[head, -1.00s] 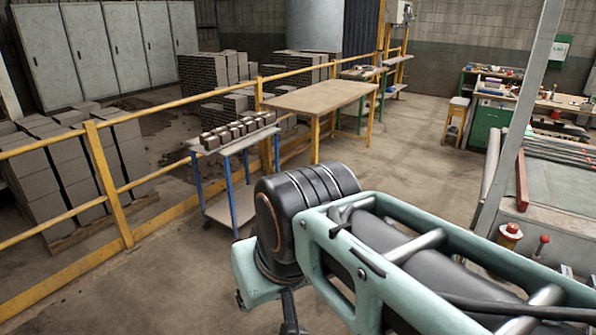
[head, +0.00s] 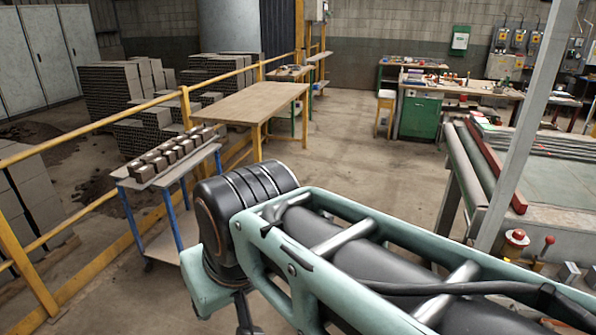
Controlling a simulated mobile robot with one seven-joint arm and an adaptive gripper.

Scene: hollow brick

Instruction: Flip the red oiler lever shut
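A small lever with a round red knob (head: 549,240) stands upright at the lower right, at the near edge of a machine with a green-grey top. Just left of it is a squat fitting with a red cap (head: 516,238) and a pale collar. I cannot tell which of the two is the oiler lever. My arm, teal with black joints, crosses the lower middle, left of both and apart from them. My gripper is not in view; the arm's far end runs out of the bottom edge.
The machine (head: 560,185) fills the right side, with a grey post (head: 528,125) in front of it. A blue-legged cart with bricks (head: 147,185), a yellow railing (head: 90,210) and a wooden table (head: 235,103) stand left. The floor (head: 370,150) between is clear.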

